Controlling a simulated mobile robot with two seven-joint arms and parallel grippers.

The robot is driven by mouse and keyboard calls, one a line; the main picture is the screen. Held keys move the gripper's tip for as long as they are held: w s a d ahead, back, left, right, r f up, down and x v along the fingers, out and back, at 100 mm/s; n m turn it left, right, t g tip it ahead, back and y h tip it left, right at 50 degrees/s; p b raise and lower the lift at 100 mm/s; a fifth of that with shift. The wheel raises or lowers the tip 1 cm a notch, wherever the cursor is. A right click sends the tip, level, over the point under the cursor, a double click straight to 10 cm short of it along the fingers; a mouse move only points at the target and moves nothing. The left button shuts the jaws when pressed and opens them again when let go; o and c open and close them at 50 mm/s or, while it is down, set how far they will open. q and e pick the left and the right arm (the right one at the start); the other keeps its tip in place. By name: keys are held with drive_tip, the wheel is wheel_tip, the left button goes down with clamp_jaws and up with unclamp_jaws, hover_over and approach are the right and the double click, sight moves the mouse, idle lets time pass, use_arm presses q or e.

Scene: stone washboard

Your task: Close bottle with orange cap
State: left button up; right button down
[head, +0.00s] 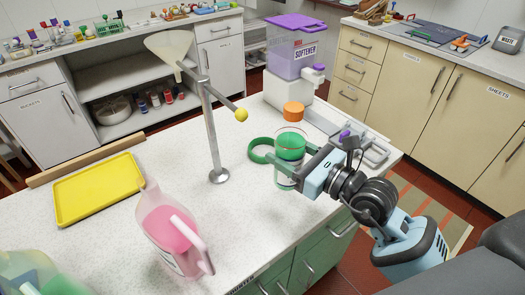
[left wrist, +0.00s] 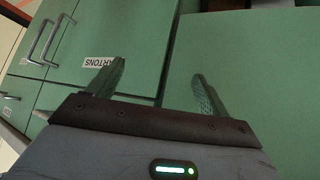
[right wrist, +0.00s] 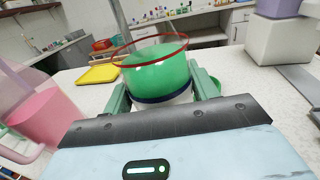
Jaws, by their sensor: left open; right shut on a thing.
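The orange cap (head: 293,111) sits on the white counter behind a clear round vessel (head: 290,168). The vessel holds green contents and has a thin red rim; it shows large in the right wrist view (right wrist: 155,76). I cannot tell whether this vessel is the bottle that the cap belongs to. My right gripper (head: 291,174) is shut on the vessel, with its fingers on either side (right wrist: 163,95), and the vessel is upright. My left gripper (left wrist: 158,84) is open and empty in front of green cabinet doors; it is not seen in the head view.
A metal stand (head: 212,140) holds a funnel (head: 168,47). A pink jug (head: 165,222), yellow tray (head: 97,187) and softener dispenser (head: 290,65) stand around. Another container (head: 30,272) is at the lower left.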

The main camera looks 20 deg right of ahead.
use_arm(q)
drive_tip(key=shift+s+a+f+b, duration=0.1)
drive_tip(key=shift+s+f+b, duration=0.2)
drive_tip(key=shift+f+b, duration=0.45)
use_arm(e)
drive_tip(key=w+f, duration=0.1)
drive_tip(key=w, duration=1.4)
drive_tip(key=shift+w+a+f, duration=0.15)
drive_tip(key=shift+w+a, duration=0.1)
drive_tip(key=shift+a, duration=0.05)
use_arm(q)
drive_tip(key=shift+s+f, duration=0.35)
drive_tip(key=shift+f, duration=0.2)
use_arm(e)
drive_tip(key=shift+w+f, duration=0.15)
drive_tip(key=shift+f, duration=0.75)
drive_tip(key=shift+w+f, duration=0.15)
drive_tip(key=shift+f, duration=0.7)
use_arm(q)
drive_tip(key=shift+b, duration=0.3)
